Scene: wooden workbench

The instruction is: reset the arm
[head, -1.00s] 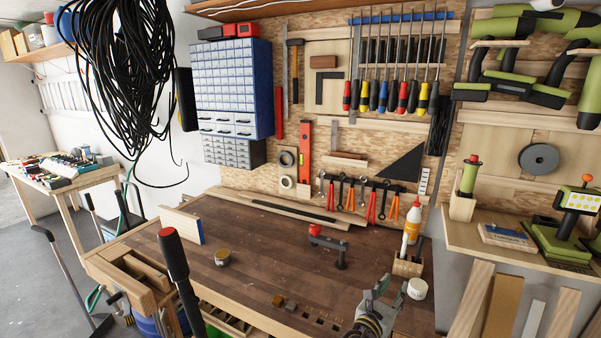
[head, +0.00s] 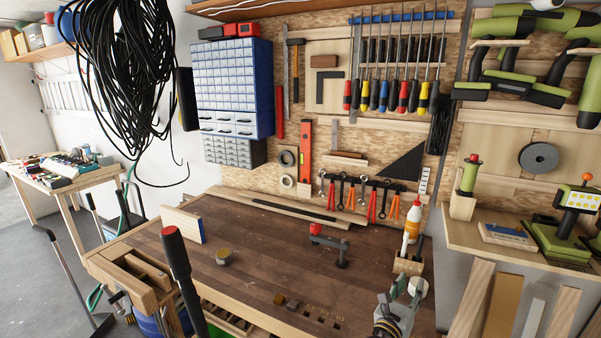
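My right gripper (head: 402,294) is low in the head view, over the front right part of the wooden workbench (head: 270,245). Its fingers look spread, with nothing visible between them. It overlaps the lower edge of a small white jar (head: 418,286) in the picture; I cannot tell whether they touch. My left gripper is not in view.
A wooden holder (head: 408,264) with a glue bottle (head: 413,222) stands behind the gripper. A red-and-black clamp (head: 330,243), a small tin (head: 223,257) and little blocks (head: 286,301) are on the bench. A black red-topped handle (head: 180,270) rises at the front left. The bench middle is mostly clear.

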